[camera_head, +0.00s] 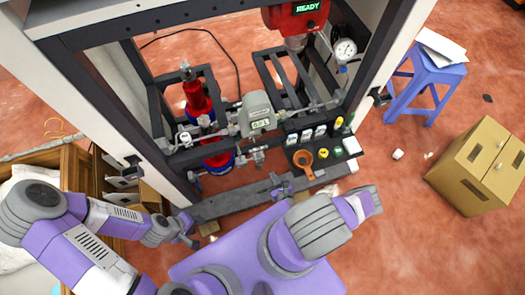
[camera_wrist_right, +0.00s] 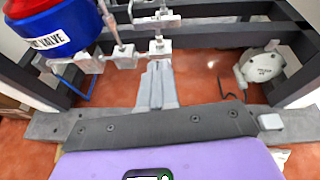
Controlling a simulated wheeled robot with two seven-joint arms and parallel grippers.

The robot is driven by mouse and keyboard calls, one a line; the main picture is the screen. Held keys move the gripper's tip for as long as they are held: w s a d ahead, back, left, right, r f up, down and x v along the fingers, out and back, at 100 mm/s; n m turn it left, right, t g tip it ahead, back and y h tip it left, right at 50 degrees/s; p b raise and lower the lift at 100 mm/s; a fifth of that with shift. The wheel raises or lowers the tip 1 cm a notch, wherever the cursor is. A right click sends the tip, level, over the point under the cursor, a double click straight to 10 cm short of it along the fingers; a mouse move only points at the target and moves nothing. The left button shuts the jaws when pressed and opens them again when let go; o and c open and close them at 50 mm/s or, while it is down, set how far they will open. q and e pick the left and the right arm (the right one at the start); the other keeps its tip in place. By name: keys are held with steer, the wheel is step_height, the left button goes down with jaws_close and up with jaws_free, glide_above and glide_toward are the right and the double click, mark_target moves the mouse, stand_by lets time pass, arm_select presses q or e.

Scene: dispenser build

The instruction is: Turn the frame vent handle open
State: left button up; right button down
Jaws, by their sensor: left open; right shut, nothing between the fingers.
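The frame (camera_head: 75,80) is a large white and dark upright stand with pipes inside. A line of grey fittings (camera_head: 222,135) runs across it, with a small valve (camera_head: 258,156) below the grey meter box. I cannot tell for certain which part is the vent handle. In the right wrist view, pale fittings (camera_wrist_right: 157,46) stand just beyond my right fingertips (camera_wrist_right: 157,68), and a blue part carries a partly cut-off label ending "T VALVE" (camera_wrist_right: 48,42). My right gripper (camera_head: 275,181) is shut and empty, over the lower rail. My left gripper (camera_head: 190,238) is open, left of the rail's end.
The grey lower rail (camera_head: 230,203) crosses in front of the frame. A dark tray (camera_head: 352,146) holds an orange ring-shaped tool (camera_head: 303,160) and small bottles. A red cylinder (camera_head: 196,98) stands inside the frame. A blue stool (camera_head: 428,78) and a cardboard box (camera_head: 470,165) are at right.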

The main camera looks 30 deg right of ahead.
steer(key=d+m+h, duration=0.1)
steer(key=m, duration=0.1)
steer(key=b, duration=0.3)
glide_toward(264, 149)
steer(key=x, duration=0.6)
steer(key=shift+w+d+f, duration=0.1)
steer(key=shift+w+f, duration=0.1)
steer(key=shift+f, duration=0.15)
steer(key=shift+n, duration=0.4)
